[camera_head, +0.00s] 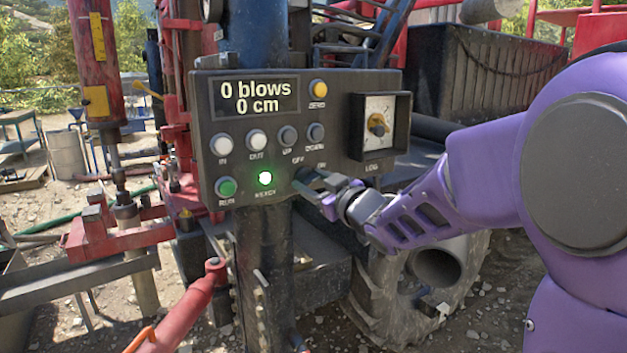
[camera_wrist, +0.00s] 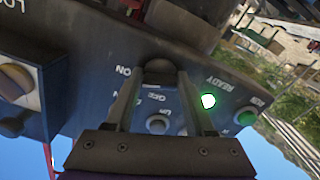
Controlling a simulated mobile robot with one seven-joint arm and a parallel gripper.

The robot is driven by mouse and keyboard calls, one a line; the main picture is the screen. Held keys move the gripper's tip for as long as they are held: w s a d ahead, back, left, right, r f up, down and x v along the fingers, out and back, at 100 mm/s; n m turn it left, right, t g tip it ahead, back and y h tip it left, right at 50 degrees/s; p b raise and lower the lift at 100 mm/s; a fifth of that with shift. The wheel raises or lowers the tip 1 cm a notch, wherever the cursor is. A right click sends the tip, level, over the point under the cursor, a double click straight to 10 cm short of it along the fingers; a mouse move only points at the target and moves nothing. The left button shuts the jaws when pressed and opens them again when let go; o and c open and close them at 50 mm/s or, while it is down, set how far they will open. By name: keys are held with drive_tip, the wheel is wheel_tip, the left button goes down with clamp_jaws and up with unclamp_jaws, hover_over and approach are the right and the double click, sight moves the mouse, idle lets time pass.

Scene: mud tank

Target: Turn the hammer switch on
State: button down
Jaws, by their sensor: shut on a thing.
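The hammer switch (camera_wrist: 160,68) shows in the wrist view as a dark rounded part between my fingertips, close to the OFF and ON labels. Its exact setting is hidden by the fingers. My gripper (camera_wrist: 158,80) is shut on it, with one finger on each side. In the head view my gripper (camera_head: 312,188) reaches in from the right to the lower right of the control panel (camera_head: 333,90), and it covers the switch there. The green READY light (camera_head: 265,178) is lit. The display (camera_head: 256,98) reads 0 blows and 0 cm.
Several push buttons, among them the green RUN button (camera_head: 226,187), lie left of and above my gripper. A boxed LOG dial (camera_head: 378,124) juts out at the panel's right.

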idle(0.3)
drive_tip(key=shift+c, duration=1.6)
unclamp_jaws()
